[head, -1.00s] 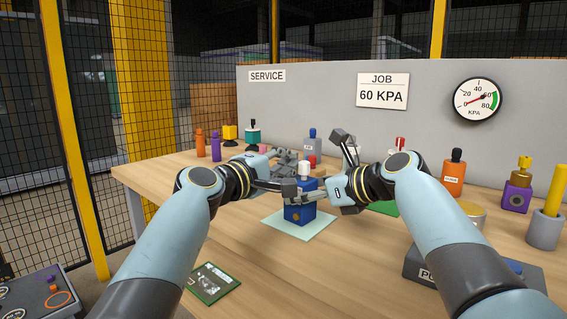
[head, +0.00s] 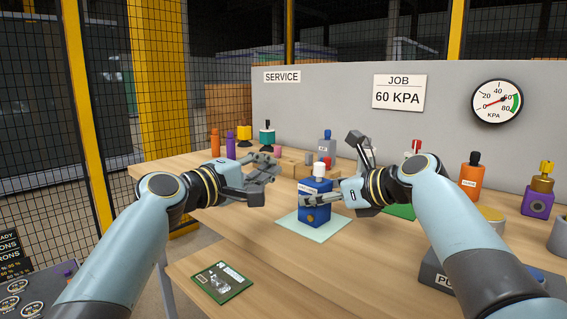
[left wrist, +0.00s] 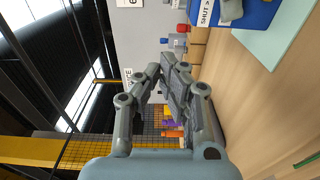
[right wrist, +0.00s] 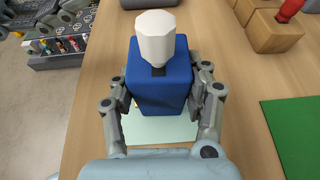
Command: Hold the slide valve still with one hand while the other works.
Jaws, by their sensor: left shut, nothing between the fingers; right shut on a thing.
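The slide valve, a blue block (head: 315,214) with a white knob (head: 319,169) on top, stands upright on a pale green mat (head: 296,232). My right gripper (head: 318,200) is shut on the valve from the right. In the right wrist view its fingers lie on both sides of the blue body (right wrist: 160,88), with the white knob (right wrist: 156,38) above.
A grey panel carries a "JOB 60 KPA" sign (head: 398,93) and a gauge (head: 497,101) with a red needle. Several bottles stand along the back, including an orange one (head: 469,181). A green board (head: 222,281) lies at the front left. The table is clear in front of the mat.

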